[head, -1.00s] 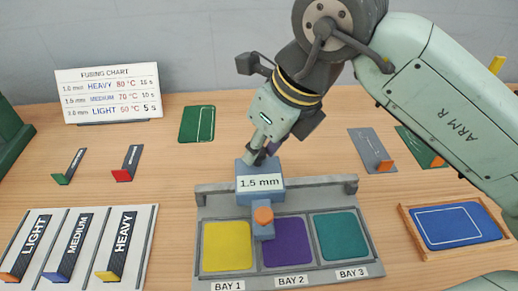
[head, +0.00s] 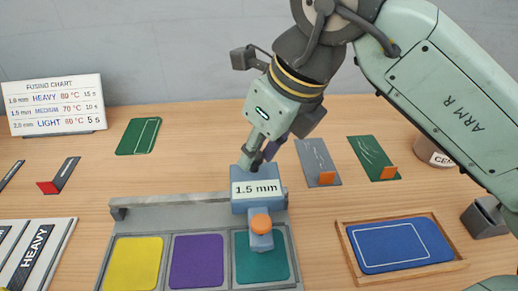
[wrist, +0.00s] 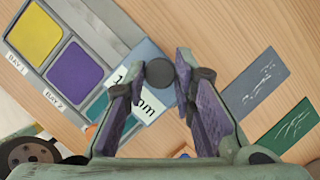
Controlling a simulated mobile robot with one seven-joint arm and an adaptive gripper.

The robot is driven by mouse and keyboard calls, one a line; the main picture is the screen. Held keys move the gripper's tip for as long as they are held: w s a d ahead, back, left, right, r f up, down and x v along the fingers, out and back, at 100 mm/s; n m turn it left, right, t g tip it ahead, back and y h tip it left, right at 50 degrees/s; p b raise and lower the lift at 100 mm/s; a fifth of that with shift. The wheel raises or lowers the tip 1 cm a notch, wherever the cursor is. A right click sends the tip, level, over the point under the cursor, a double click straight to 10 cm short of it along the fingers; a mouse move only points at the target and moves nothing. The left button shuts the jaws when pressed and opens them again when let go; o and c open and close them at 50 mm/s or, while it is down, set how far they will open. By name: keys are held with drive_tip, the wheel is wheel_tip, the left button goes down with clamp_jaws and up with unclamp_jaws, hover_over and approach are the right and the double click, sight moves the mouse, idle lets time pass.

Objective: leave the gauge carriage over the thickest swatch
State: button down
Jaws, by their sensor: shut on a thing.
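The blue gauge carriage (head: 257,190) sits on the grey rail at the press and its label reads 1.5 mm. Its orange-tipped arm (head: 261,222) reaches over the teal swatch (head: 262,265), the rightmost one. The yellow swatch (head: 134,263) and purple swatch (head: 197,261) lie uncovered to its left. The wrist view shows the yellow (wrist: 33,33) and purple (wrist: 74,70) swatches, labelled BAY 1 and BAY 2. My gripper (head: 259,163) is shut on the carriage's dark round knob (wrist: 160,72). The carriage partly hides the teal swatch. Swatch thicknesses cannot be told by eye.
A fusing chart (head: 57,105) stands at the back left; its small figures are hard to read. A blue pad in a wooden tray (head: 399,235) is at right. Grey (head: 318,162) and green (head: 373,158) cards with orange tabs lie behind it. A HEAVY strip (head: 35,255) is at left.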

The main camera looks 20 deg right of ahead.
drive_tip(key=shift+d, duration=0.15)
drive_tip(key=c, duration=1.3)
unclamp_jaws()
drive_tip(key=shift+d, duration=0.1)
drive_tip(key=shift+c, duration=0.2)
drive_tip(key=v, duration=1.2)
